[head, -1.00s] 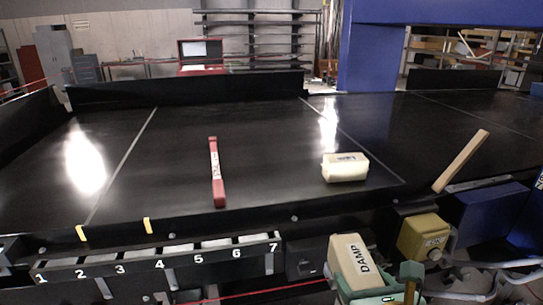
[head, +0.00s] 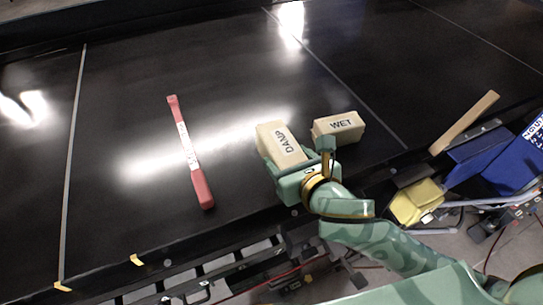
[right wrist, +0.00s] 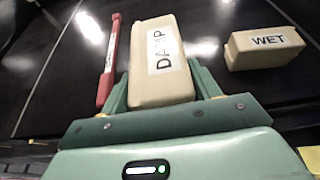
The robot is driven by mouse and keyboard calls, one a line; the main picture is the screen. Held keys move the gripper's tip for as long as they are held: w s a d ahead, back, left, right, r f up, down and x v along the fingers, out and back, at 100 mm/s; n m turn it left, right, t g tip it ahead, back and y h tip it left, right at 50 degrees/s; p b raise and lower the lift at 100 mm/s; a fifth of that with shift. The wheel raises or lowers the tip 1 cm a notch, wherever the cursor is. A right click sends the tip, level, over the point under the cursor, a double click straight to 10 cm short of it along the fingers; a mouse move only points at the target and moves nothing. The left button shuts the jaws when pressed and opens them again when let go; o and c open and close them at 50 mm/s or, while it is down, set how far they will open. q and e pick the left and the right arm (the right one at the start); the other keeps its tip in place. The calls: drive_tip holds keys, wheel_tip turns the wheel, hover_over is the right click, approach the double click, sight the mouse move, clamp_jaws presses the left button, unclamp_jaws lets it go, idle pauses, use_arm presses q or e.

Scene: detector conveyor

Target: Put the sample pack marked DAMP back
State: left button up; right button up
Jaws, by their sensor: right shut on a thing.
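The sample pack marked DAMP (head: 280,143) is a beige block with a white label, over the black conveyor belt (head: 130,190). My right gripper (head: 293,170) is shut on it; in the right wrist view the pack (right wrist: 160,80) sits between the two green fingers. I cannot tell whether the pack touches the belt. A similar pack marked WET (head: 338,127) lies on the belt just to the right of it, and shows in the right wrist view (right wrist: 265,47) too. My left gripper is not in view.
A red bar with a white label (head: 190,150) lies on the belt left of the DAMP pack. A wooden bar (head: 465,122) and a yellow box (head: 416,202) are at the right edge. The belt's left part is clear.

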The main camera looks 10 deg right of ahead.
drive_tip(key=w+f, duration=0.4)
drive_tip(key=w, duration=0.1)
drive_tip(key=w+f, duration=0.2)
drive_tip(key=w, duration=0.1)
drive_tip(key=shift+a+f+b, duration=0.2)
drive_tip(key=shift+a+b, duration=0.1)
drive_tip(key=shift+a, duration=0.05)
drive_tip(key=shift+w+f, duration=0.2)
drive_tip(key=shift+f, duration=0.05)
drive_tip(key=f, duration=0.3)
drive_tip(key=shift+w+f, duration=0.2)
drive_tip(key=shift+f, duration=0.05)
drive_tip(key=o, duration=1.4)
drive_tip(key=shift+s+f, duration=0.1)
drive_tip(key=shift+f, duration=0.05)
